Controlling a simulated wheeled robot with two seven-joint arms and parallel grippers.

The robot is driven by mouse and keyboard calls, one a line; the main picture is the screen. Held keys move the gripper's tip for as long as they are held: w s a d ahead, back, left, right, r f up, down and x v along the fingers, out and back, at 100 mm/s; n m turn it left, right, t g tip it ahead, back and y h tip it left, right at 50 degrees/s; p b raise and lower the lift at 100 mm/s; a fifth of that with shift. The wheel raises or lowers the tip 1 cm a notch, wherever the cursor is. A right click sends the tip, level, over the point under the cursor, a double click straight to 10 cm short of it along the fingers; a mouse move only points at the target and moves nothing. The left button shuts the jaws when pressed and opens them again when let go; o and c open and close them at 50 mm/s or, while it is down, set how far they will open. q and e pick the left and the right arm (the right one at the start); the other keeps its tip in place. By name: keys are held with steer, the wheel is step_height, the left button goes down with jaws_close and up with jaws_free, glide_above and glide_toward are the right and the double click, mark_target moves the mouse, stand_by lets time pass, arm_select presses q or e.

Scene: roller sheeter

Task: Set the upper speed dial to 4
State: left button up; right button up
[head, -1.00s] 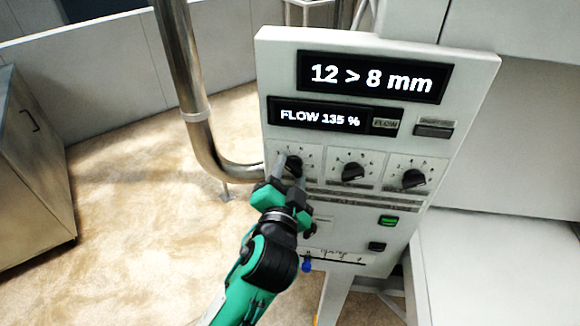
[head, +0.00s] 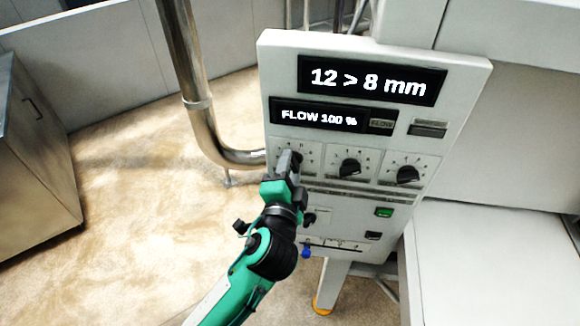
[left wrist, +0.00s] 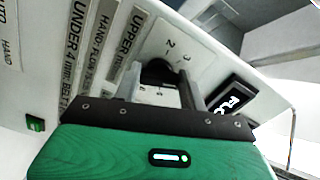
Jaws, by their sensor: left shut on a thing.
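The control panel (head: 275,60) fills the middle of the head view, with three black dials in a row. My left gripper (head: 288,162) is shut on the leftmost dial (head: 297,158), which it mostly hides. In the left wrist view this dial (left wrist: 157,72) sits between the two fingers of my left gripper (left wrist: 160,88), beside a label strip (left wrist: 124,48) that starts with "UPPER". Numbers 2 and 3 show on its scale; where its pointer stands is hard to tell. My right gripper is not in view.
The middle dial (head: 349,167) and right dial (head: 408,174) are clear. The upper display (head: 372,80) reads "12 > 8 mm", the lower display (head: 318,116) "FLOW 100 %". A green button (head: 384,212) sits below. A metal pipe (head: 190,85) stands left of the panel.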

arm_select(q)
steer(key=o, duration=1)
steer(key=s, duration=0.4)
steer(key=s+a+b, duration=0.1)
steer(key=s, duration=0.4)
steer(key=s+a, duration=0.1)
steer(key=s, duration=0.3)
steer(key=shift+s+a, duration=0.1)
steer(key=shift+s, duration=0.2)
